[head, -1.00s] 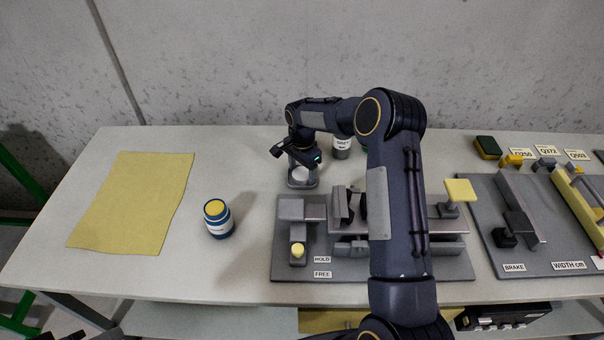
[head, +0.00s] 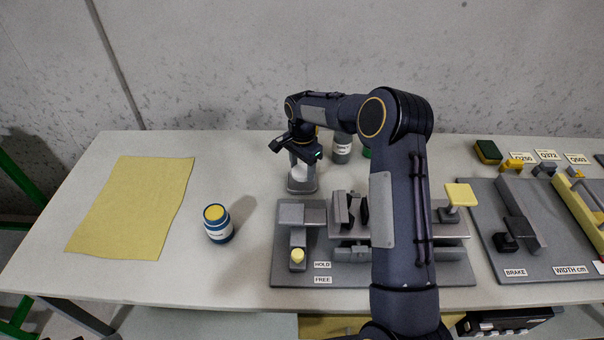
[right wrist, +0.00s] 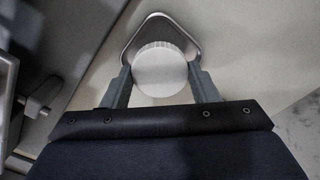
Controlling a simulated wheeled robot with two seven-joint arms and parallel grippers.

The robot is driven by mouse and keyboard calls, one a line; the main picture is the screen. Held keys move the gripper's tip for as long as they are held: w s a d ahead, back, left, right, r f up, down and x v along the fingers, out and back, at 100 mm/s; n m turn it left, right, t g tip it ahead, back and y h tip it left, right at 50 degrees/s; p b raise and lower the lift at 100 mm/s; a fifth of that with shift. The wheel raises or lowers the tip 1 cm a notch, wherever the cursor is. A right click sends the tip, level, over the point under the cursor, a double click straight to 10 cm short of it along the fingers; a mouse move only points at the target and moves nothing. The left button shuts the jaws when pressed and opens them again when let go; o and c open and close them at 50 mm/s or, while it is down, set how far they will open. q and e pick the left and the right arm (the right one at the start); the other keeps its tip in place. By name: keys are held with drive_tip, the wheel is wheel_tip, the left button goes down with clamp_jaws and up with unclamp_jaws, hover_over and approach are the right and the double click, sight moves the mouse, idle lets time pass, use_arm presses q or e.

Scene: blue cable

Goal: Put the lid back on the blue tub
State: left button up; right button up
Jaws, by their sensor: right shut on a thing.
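The blue tub (head: 218,224) stands upright on the table left of centre, with a white band and a round yellow top surface. A white round lid with a ribbed edge (right wrist: 160,69) is between the fingers of my right gripper (right wrist: 162,82), which is shut on it. The lid is over a grey metal stand (right wrist: 139,31), whose rounded corner shows behind it. In the head view the right gripper (head: 303,160) is above this stand (head: 301,186), right of and behind the tub. I cannot tell whether the lid still touches the stand. My left gripper is out of view.
A yellow cloth (head: 132,207) lies flat at the left. A grey fixture board (head: 345,275) with HOLD and FREE labels is in front of the stand. A grey jar (head: 342,150) stands behind, near the wall. The table around the tub is clear.

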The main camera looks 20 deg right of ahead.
use_arm(q)
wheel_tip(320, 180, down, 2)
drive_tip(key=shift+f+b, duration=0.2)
drive_tip(key=shift+b, duration=0.9)
use_arm(e)
drive_tip(key=s+r, duration=0.9)
drive_tip(key=s, duration=0.5)
drive_tip(key=shift+a+r, duration=0.15)
drive_tip(key=shift+r, duration=0.15)
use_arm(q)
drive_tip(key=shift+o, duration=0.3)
